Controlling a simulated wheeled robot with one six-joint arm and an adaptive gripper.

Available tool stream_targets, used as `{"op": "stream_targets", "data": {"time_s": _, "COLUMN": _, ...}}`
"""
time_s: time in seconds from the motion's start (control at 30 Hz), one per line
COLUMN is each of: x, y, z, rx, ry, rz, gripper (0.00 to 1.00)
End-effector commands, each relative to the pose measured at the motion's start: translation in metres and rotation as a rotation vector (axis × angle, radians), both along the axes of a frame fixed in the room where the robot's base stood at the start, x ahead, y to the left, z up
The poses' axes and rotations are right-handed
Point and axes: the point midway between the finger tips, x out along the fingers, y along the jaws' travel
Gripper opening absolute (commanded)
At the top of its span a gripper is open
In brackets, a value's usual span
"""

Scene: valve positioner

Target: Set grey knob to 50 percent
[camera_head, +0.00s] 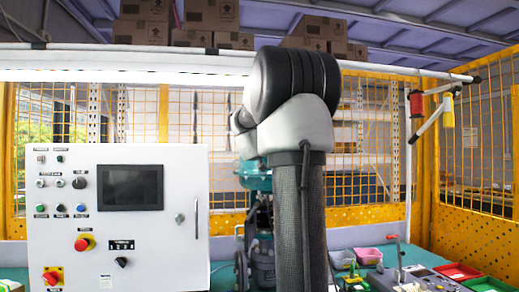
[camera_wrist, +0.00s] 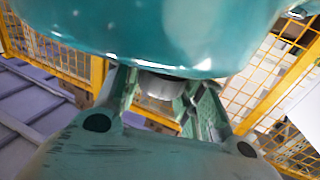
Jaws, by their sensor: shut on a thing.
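The grey knob (camera_wrist: 160,86) is in the wrist view, under the lower edge of a large teal housing (camera_wrist: 150,35). My gripper (camera_wrist: 164,92) has one finger on each side of the knob and is shut on it. The knob's upper part is hidden by the housing, and no scale or percent mark shows. In the head view the teal valve unit (camera_head: 256,180) stands behind my arm, which covers much of it. The knob and my gripper are hidden there.
A white control cabinet (camera_head: 150,240) with a dark screen, buttons and switches stands at the left. A pink bin (camera_head: 369,256) and red and green trays (camera_head: 458,271) are at the lower right. Yellow mesh fencing (camera_head: 375,130) encloses the area.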

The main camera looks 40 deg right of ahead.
Motion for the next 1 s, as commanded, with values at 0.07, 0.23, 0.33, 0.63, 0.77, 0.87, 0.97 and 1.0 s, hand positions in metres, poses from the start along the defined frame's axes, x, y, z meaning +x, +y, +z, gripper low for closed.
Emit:
{"op": "stream_targets", "data": {"time_s": 0.07, "x": 0.0007, "y": 0.0006, "z": -0.0003, "rx": 0.001, "ry": 0.001, "rz": -0.020, "gripper": 0.15}}
{"op": "stream_targets", "data": {"time_s": 0.23, "x": 0.0016, "y": 0.0009, "z": -0.0008, "rx": 0.001, "ry": 0.001, "rz": -0.106, "gripper": 0.15}}
{"op": "stream_targets", "data": {"time_s": 0.33, "x": 0.0017, "y": 0.0011, "z": -0.0008, "rx": 0.001, "ry": 0.001, "rz": -0.178, "gripper": 0.15}}
{"op": "stream_targets", "data": {"time_s": 0.63, "x": 0.0023, "y": 0.0010, "z": -0.0016, "rx": 0.002, "ry": 0.002, "rz": -0.415, "gripper": 0.15}}
{"op": "stream_targets", "data": {"time_s": 0.77, "x": 0.0019, "y": 0.0008, "z": -0.0015, "rx": 0.001, "ry": 0.002, "rz": -0.503, "gripper": 0.15}}
{"op": "stream_targets", "data": {"time_s": 0.87, "x": 0.0017, "y": 0.0005, "z": -0.0015, "rx": 0.002, "ry": 0.002, "rz": -0.559, "gripper": 0.15}}
{"op": "stream_targets", "data": {"time_s": 0.97, "x": 0.0012, "y": 0.0002, "z": -0.0013, "rx": 0.001, "ry": 0.002, "rz": -0.604, "gripper": 0.15}}
{"op": "stream_targets", "data": {"time_s": 1.0, "x": 0.0011, "y": 0.0002, "z": -0.0011, "rx": 0.001, "ry": 0.002, "rz": -0.617, "gripper": 0.15}}
